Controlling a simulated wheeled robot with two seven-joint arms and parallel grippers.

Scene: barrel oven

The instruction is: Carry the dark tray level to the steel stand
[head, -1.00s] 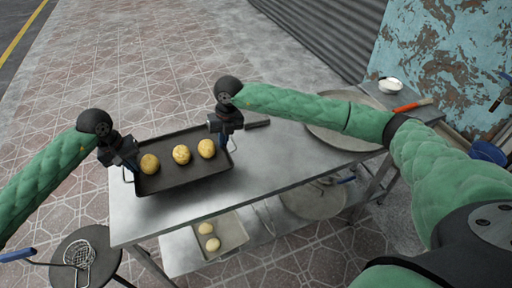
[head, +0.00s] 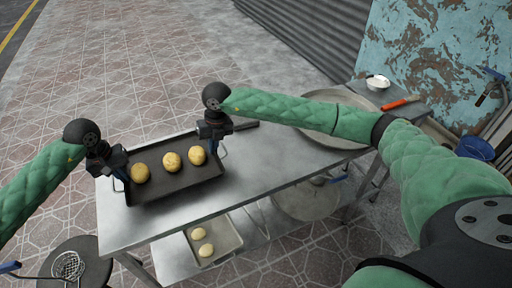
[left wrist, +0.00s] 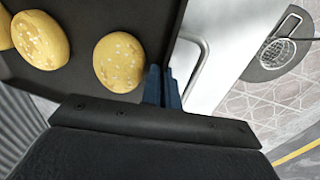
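The dark tray (head: 185,185) bears three seeded buns (head: 172,162) and looks level over the left end of a steel table (head: 265,180); I cannot tell if it touches the top. My left gripper (head: 117,172) is at the tray's left handle, its blue fingers close together. No separate steel stand is clearly seen.
A round dark stand (head: 85,258) with a wire skimmer (head: 68,265) is at lower left. A small tray (head: 225,237) with two pale buns lies on the lower shelf. A large round pan (head: 325,135), an orange-handled tool (head: 400,103) and a white bowl (head: 377,82) are at right.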

